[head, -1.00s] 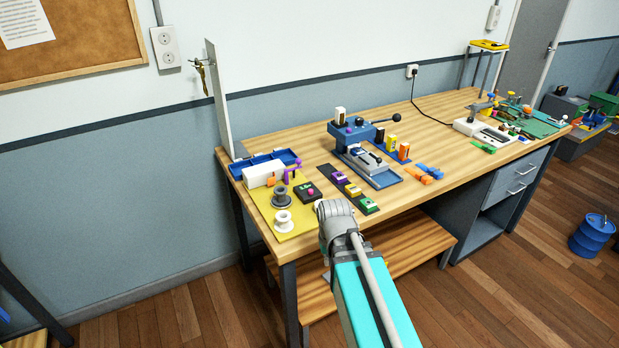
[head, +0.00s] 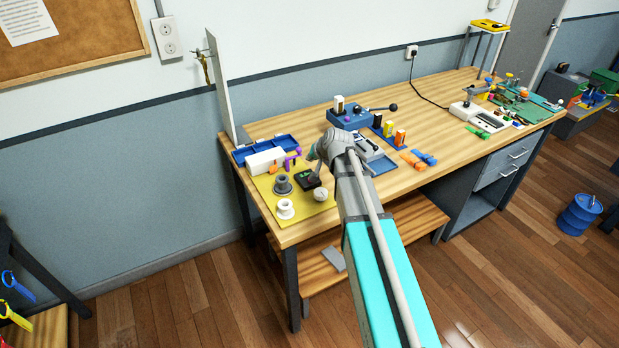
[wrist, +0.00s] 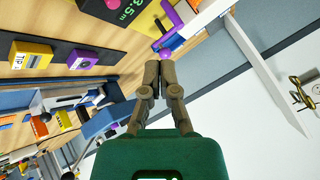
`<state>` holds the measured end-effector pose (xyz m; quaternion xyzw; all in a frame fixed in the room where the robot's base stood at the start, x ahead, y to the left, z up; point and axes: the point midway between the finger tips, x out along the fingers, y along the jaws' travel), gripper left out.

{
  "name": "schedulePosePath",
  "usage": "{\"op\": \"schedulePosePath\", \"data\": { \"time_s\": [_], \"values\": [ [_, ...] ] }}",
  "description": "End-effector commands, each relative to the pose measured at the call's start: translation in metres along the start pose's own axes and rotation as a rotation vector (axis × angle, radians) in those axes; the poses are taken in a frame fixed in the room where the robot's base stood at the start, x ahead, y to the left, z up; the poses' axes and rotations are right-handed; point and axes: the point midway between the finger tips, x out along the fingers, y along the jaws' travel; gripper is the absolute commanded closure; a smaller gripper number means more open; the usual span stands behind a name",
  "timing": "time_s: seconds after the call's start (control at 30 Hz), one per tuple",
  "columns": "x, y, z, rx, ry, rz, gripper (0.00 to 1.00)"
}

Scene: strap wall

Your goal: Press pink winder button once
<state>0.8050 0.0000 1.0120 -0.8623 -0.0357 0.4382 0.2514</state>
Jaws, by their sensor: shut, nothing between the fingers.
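The winder is a small black box (head: 307,180) on the yellow mat, partly behind my gripper in the head view. In the wrist view the black winder (wrist: 121,12) shows a green "3.5 m" readout at the top edge, with its pink button (wrist: 111,3) cut by the frame edge. My gripper (wrist: 159,68) is shut and empty, its fingertips together and apart from the button in that picture. In the head view my gripper (head: 317,168) hangs just over or beside the winder; its exact height is unclear, and the pink button is not clearly visible there.
The yellow mat (head: 268,187) also holds a grey spool (head: 283,185), a white spool (head: 286,209) and a white box (head: 265,161) with a purple bracket (head: 292,159). A tall white panel (head: 226,90) stands behind.

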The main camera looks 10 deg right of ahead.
Motion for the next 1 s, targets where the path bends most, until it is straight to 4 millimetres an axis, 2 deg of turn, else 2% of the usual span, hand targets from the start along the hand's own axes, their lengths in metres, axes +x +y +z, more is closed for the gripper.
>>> {"op": "schedulePosePath", "data": {
  "time_s": [0.03, 0.2, 0.67, 1.0],
  "values": [
    [0.004, -0.001, -0.011, 0.015, 0.02, -0.013, 1.0],
    [0.006, -0.003, -0.021, 0.039, 0.051, -0.034, 1.0],
    [0.007, -0.002, -0.019, 0.038, 0.05, -0.033, 1.0],
    [0.021, 0.006, -0.01, 0.038, 0.05, -0.033, 1.0]
  ]
}}
